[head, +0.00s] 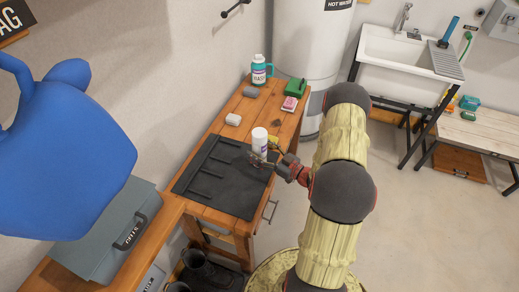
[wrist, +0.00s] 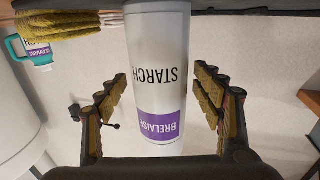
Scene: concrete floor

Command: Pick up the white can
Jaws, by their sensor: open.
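The white can (head: 259,141) stands upright on the dark mat (head: 205,194) on the wooden workbench. In the wrist view the white can (wrist: 157,75) appears upside down, with the word STARCH and a purple label band. My gripper (head: 264,158) is at the can's side, low down. In the wrist view my gripper (wrist: 160,98) is open, with one finger on each side of the can and a visible gap to each. The can's lower end in the wrist view is partly hidden by the gripper body.
A grey toolbox (head: 108,238) stands at the left.

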